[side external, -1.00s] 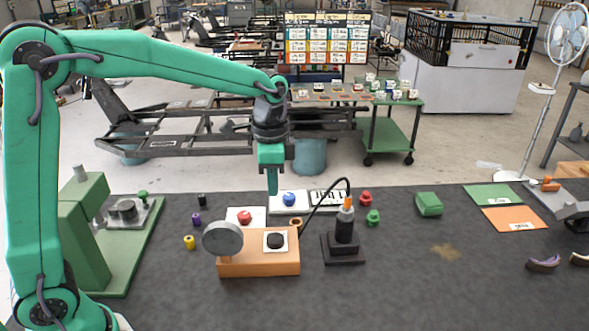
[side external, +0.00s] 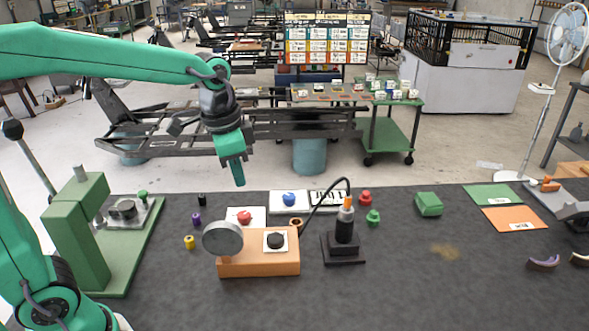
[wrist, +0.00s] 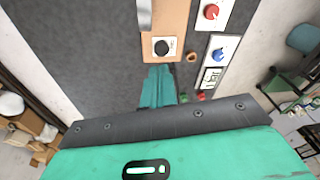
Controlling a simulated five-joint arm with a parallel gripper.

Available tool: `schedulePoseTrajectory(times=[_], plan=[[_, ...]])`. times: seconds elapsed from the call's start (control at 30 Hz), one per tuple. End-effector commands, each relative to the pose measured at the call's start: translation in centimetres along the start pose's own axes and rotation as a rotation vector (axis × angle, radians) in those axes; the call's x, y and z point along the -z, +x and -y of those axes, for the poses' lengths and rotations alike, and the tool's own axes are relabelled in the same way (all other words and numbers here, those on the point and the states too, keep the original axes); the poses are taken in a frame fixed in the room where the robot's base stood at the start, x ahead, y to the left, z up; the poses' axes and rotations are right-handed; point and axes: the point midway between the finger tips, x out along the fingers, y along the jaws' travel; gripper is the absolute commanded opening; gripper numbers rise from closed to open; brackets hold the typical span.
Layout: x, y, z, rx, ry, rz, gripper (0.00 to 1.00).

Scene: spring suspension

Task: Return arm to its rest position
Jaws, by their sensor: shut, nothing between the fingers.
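My green gripper (side external: 238,171) hangs in the air above the back edge of the dark table (side external: 420,285), tilted down to the right. Its fingers are shut with nothing between them, and they touch nothing. In the wrist view the shut fingers (wrist: 157,90) point toward the orange block (wrist: 166,25) with the black knob. In the side view that orange block (side external: 258,265) stands on the table, below and in front of my gripper, with a round grey disc (side external: 222,239) at its left.
A green press-like stand (side external: 80,235) is at the left. Panels with a red knob (side external: 244,217) and a blue knob (side external: 289,198) lie near the back. A black post (side external: 344,230) with an orange top stands right of the block. The table's right front is mostly clear.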

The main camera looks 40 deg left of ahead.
Motion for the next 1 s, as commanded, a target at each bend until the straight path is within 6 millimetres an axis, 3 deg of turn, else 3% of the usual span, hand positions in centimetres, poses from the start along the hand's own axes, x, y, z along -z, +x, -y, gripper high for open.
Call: schedulePoseTrajectory(times=[0.3,0.6,0.8,1.0], plan=[[-5.2,-2.4,-1.2,0.05,-0.192,-0.113,0.0],[-9.8,-3.1,-2.6,0.084,-0.37,-0.222,0.0],[-12.2,-2.8,-3.4,0.097,-0.469,-0.284,0.0],[-13.3,-2.5,-3.8,0.102,-0.516,-0.316,0.0]])
